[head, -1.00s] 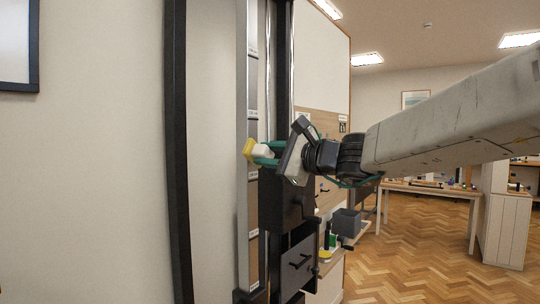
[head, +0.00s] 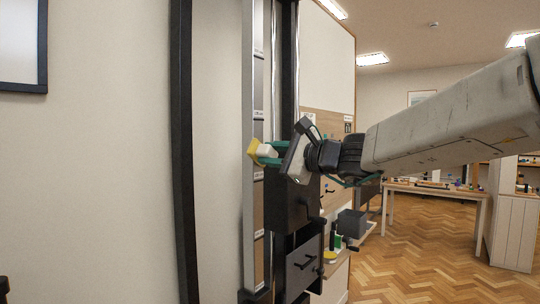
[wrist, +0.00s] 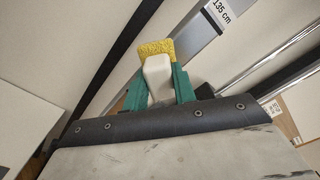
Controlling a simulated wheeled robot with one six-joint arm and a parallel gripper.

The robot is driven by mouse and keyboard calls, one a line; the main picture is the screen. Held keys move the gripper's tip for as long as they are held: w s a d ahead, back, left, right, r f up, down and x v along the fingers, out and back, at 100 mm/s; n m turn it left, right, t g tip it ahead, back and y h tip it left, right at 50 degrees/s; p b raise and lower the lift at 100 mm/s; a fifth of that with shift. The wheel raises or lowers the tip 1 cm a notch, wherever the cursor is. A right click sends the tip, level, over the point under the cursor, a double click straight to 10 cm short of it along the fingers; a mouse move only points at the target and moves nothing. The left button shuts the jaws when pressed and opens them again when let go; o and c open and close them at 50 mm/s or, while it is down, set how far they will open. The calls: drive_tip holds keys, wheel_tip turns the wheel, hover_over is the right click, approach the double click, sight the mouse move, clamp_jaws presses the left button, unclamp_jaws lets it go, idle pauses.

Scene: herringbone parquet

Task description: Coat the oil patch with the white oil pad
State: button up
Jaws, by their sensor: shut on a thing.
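My gripper (head: 268,154) is shut on the white oil pad (head: 267,150), a white block with a rough yellow face (head: 253,151). In the wrist view, my gripper's green fingers (wrist: 160,80) hold the white block (wrist: 158,76) from both sides, and the yellow face (wrist: 155,47) points away from me. In the head view the pad overlaps a grey upright with labels; I cannot tell whether it touches it. I cannot make out an oil patch in either view.
A labelled grey upright (head: 248,200) and a dark column (head: 284,60) stand behind the pad. A black post (head: 182,150) is to the left. A grey drawer (head: 303,264) is below my gripper. A table (head: 435,190) stands farther right; parquet lies open before it.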

sight(257, 139)
drive_tip(key=shift+w+d+r, duration=0.4)
drive_tip(key=shift+w+d, duration=0.05)
drive_tip(key=shift+w, duration=0.15)
drive_tip(key=shift+w+d+r, duration=0.4)
drive_tip(key=shift+w, duration=0.15)
drive_tip(key=shift+s+a, duration=1.25)
drive_tip(key=shift+s, duration=0.3)
drive_tip(key=shift+r, duration=0.85)
drive_tip(key=w+d, duration=0.2)
drive_tip(key=w, duration=0.1)
drive_tip(key=shift+d, duration=0.4)
drive_tip(key=shift+v, duration=3)
drive_tip(key=shift+d, duration=0.1)
